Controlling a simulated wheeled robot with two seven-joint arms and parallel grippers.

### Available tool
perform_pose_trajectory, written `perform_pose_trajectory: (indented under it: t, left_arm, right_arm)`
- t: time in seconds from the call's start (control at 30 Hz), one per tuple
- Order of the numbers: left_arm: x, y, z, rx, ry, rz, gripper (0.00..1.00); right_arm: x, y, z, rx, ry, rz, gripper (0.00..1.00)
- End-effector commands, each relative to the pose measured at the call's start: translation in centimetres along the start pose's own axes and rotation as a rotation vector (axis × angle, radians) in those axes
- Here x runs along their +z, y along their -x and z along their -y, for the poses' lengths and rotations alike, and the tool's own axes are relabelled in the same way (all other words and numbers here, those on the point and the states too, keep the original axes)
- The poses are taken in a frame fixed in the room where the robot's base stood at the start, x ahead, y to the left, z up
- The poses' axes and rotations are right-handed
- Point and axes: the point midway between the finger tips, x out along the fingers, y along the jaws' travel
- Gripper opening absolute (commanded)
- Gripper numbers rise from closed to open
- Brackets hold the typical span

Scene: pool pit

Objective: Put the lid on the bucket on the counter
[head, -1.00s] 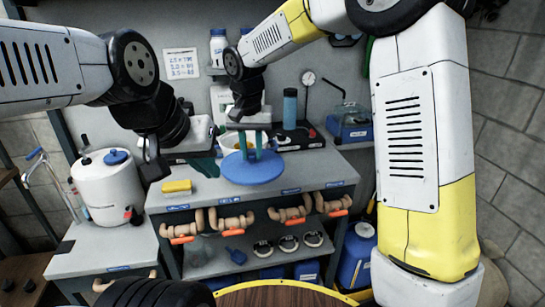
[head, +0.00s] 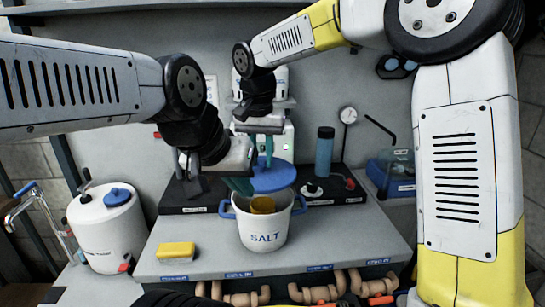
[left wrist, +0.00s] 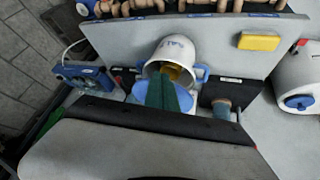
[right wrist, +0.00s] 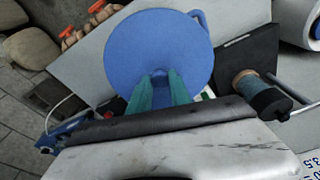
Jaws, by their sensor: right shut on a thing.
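The white bucket (head: 263,238), marked SALT, stands upright on the counter with blue handles and an open top. A yellowish thing (head: 262,204) shows inside it. My right gripper (head: 269,150) is shut on the blue round lid (head: 274,178), which shows above and behind the bucket's far rim, apart from its opening. The lid (right wrist: 160,52) fills the top middle of the right wrist view. My left gripper (head: 240,187) is at the bucket's far left rim; its green fingers look closed together with nothing between them. In the left wrist view they partly cover the bucket (left wrist: 175,52).
A yellow sponge-like block (head: 176,251) lies left of the bucket. A white container with a blue cap (head: 105,228) stands farther left. A teal bottle (head: 325,152), a gauge (head: 347,116) and a blue box (head: 392,175) stand at the right. The counter's front is clear.

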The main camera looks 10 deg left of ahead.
Motion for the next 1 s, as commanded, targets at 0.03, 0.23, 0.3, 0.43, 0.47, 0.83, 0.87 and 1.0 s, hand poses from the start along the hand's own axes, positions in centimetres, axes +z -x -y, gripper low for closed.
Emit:
perform_pose_trajectory:
  t: [0.03,0.23,0.3,0.43,0.47,0.83,0.87,1.0]
  left_arm:
    - [0.0,0.0,0.0,0.0,0.0,0.0,0.0]
    - [0.0,0.0,0.0,0.0,0.0,0.0,0.0]
    - [0.0,0.0,0.0,0.0,0.0,0.0,0.0]
    - [0.0,0.0,0.0,0.0,0.0,0.0,0.0]
    - [0.0,0.0,0.0,0.0,0.0,0.0,0.0]
    - [0.0,0.0,0.0,0.0,0.0,0.0,0.0]
    - [0.0,0.0,0.0,0.0,0.0,0.0,0.0]
    - [0.0,0.0,0.0,0.0,0.0,0.0,0.0]
  right_arm:
    - [0.1,-0.3,0.0,0.001,0.0,0.001,0.0]
    - [0.3,-2.1,-0.1,0.002,0.0,0.002,0.0]
    - [0.4,-2.8,-0.1,0.002,0.0,0.003,0.0]
    - [0.6,-4.0,-0.1,0.002,0.0,0.003,0.0]
    - [0.7,-4.3,-0.1,0.002,0.0,0.003,0.0]
    - [0.9,-6.0,-0.1,0.001,0.0,0.001,0.0]
    - [0.9,-6.1,-0.1,0.001,0.0,0.0,0.0]
    - [0.9,-6.1,0.0,0.001,0.0,0.0,0.0]
